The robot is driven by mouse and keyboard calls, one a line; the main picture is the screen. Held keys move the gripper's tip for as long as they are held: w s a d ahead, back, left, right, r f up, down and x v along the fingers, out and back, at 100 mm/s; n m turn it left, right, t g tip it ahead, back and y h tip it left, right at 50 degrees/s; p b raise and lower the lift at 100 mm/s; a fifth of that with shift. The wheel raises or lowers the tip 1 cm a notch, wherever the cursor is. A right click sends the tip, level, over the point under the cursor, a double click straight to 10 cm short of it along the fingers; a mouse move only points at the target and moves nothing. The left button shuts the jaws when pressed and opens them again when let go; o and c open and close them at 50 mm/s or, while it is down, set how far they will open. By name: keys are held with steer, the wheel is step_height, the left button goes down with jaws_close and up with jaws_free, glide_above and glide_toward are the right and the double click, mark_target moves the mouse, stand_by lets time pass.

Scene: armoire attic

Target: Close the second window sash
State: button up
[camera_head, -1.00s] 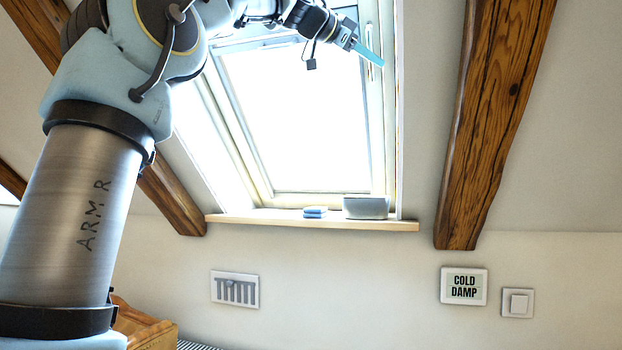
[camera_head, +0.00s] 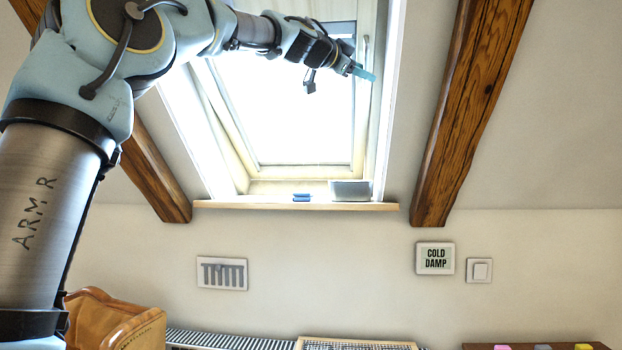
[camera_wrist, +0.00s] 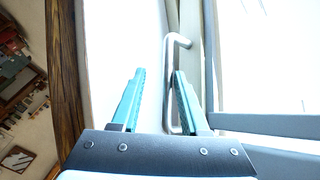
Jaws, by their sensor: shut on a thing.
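The window sash (camera_head: 358,120) in the sloping wall has a cream frame around bright glass. Its lower edge stands above the sill, and a strip of frame shows between them. A slim pale handle (camera_wrist: 170,85) is on the sash's right side. My gripper (camera_head: 364,72) is at this side, high on the sash. In the wrist view, the teal fingers of my gripper (camera_wrist: 158,74) stand apart with the handle bar between them, close to the right finger. The glare hides how far the sash stands open.
The wooden sill (camera_head: 300,205) holds a grey box (camera_head: 350,191) and a small blue item (camera_head: 302,197). Wooden beams (camera_head: 470,110) flank the window.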

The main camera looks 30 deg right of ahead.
steer(key=b+v, duration=0.7)
steer(key=v, duration=0.2)
steer(key=w+a+f+n+y+p, duration=0.1)
steer(key=w+f+n+y, duration=0.1)
steer(key=f, duration=1)
steer(key=w+a+f+n+y+p, duration=0.1)
steer(key=w+f+n+y, duration=0.2)
steer(key=f, duration=0.9)
steer(key=shift+a+f+n+t+y, duration=0.3)
steer(key=shift+a+f+n+y, duration=0.05)
steer(key=shift+n+y, duration=0.35)
steer(key=shift+w, duration=0.15)
